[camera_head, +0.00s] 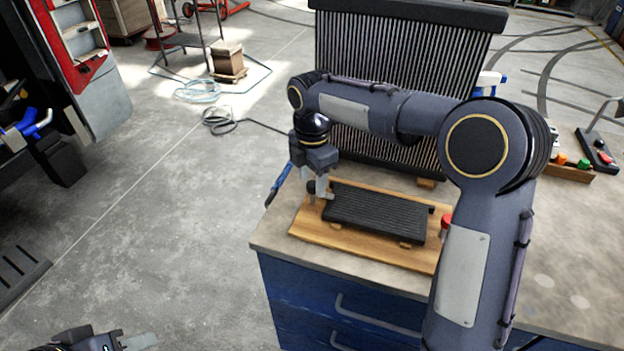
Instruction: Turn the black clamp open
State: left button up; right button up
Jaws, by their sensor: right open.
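A ribbed black panel (375,213) lies on a wooden board (340,238) on the workbench. A small black clamp (312,188) stands at the panel's left end, partly hidden by my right gripper. A red clamp (446,222) stands at the right end, beside my arm. My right gripper (319,186) points down with its fingers open at the black clamp. I cannot tell whether they touch it. My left gripper (135,342) is at the bottom left edge, away from the bench and cut off by the frame, so its opening is unclear.
The workbench (275,233) has blue drawers with grey handles. A tall ribbed radiator (395,60) stands upright behind the board.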

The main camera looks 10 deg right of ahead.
jog(key=shift+f, duration=0.35)
jog(key=c, duration=1)
